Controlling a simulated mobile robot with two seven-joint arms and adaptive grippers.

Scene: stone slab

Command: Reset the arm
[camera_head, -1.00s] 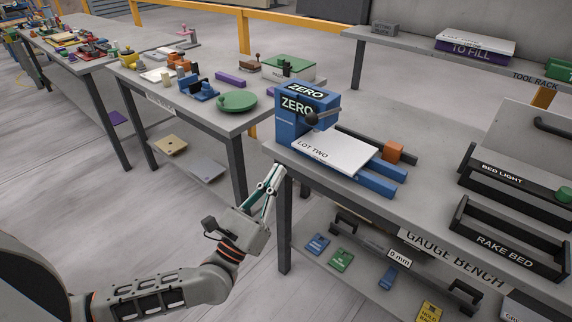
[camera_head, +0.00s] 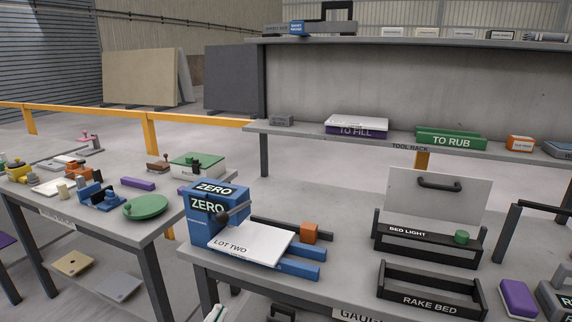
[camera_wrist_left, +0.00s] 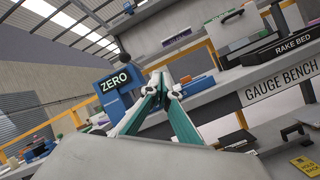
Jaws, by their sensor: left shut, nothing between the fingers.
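My left gripper (camera_wrist_left: 160,82) shows in the left wrist view with its two green-sided fingers closed together and nothing between them. In the head view only a small tip of it (camera_head: 215,313) shows at the bottom edge, in front of the gauge bench (camera_head: 345,285); the rest of the arm is out of frame. My right gripper is in neither view.
A blue ZERO gauge (camera_head: 208,210) with a white LOT TWO slab (camera_head: 250,242) stands on the bench. The RAKE BED (camera_head: 430,302) and BED LIGHT (camera_head: 400,232) racks are to its right. Another table (camera_head: 110,225) stands left, with a floor gap between.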

